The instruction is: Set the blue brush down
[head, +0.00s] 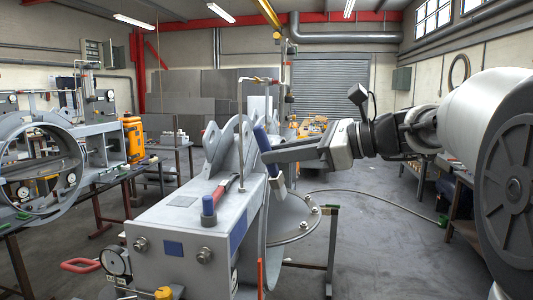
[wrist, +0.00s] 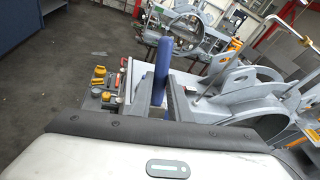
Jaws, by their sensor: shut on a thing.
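The blue brush (head: 262,139) is held nearly upright, slightly tilted, by my gripper (head: 272,155) beside the grey machine housing (head: 180,230). Its lower part shows below the fingers, against the housing's right side in the head view. I cannot tell whether it touches the housing. In the wrist view the blue brush (wrist: 163,55) stands between the two fingers, which are shut on it. The fingers hide its middle.
A round flange (head: 295,222) is at the housing's right. A gauge (head: 116,261) sits at its front left. Open floor lies to the right.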

